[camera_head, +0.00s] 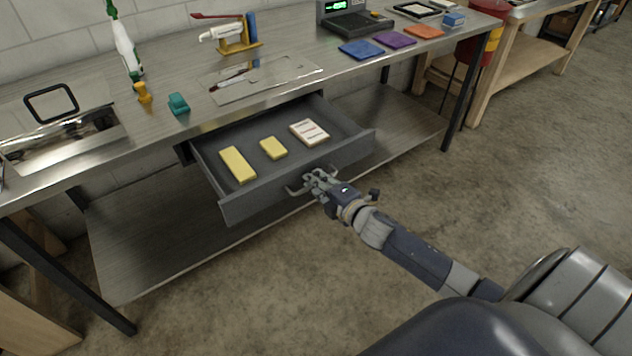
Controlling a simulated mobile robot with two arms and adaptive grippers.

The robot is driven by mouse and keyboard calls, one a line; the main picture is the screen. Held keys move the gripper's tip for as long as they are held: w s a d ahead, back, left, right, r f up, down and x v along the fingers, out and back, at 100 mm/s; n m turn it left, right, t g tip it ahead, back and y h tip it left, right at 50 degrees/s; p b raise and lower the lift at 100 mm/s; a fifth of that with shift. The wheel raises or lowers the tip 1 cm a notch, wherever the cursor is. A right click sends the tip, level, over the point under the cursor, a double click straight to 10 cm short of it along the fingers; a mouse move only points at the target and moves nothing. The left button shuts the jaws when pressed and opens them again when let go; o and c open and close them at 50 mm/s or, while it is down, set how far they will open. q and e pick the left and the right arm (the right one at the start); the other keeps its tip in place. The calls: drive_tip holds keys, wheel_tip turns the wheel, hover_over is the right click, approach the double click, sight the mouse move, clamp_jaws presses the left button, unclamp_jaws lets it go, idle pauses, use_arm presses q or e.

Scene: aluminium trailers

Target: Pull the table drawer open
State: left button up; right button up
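The dark grey table drawer (262,202) stands pulled out from under the metal table top (300,75). Its inside is in plain view, with a long yellow block (238,164), a shorter yellow block (273,148) and a white labelled box (309,132) lying in it. My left gripper is not in view.
On the table top are a green-white bottle (125,45), a teal item (179,103), a sink (62,140), a scale (354,22) and coloured cloths (394,40). A lower shelf (160,250) runs beneath the drawer. The concrete floor (520,170) at the right is clear.

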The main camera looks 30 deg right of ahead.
drive_tip(key=shift+f, duration=0.1)
drive_tip(key=v, duration=1.2)
drive_tip(key=shift+d+f, duration=0.1)
idle(0.5)
drive_tip(key=s+d+f+m+g+h, duration=0.1)
drive_tip(key=s+f+m+g, duration=0.5)
drive_tip(key=f, duration=1)
drive_tip(key=s+d+f+m+g+h, duration=0.1)
drive_tip(key=s+f+m, duration=0.45)
drive_tip(key=f, duration=1.15)
drive_tip(key=s+a+f+m+g, duration=0.1)
drive_tip(key=s+a+f, duration=0.3)
drive_tip(key=s, duration=0.5)
drive_tip(key=s+a+f+m+g, duration=0.2)
drive_tip(key=s+a+f+g, duration=0.2)
drive_tip(key=s+f, duration=0.3)
drive_tip(key=s+a+f+m+g+y, duration=0.1)
drive_tip(key=s+a+f, duration=0.3)
drive_tip(key=s, duration=0.7)
drive_tip(key=shift+s+a+f+m+g, duration=0.25)
drive_tip(key=shift+f+m+g, duration=0.3)
drive_tip(key=shift+f+g, duration=0.3)
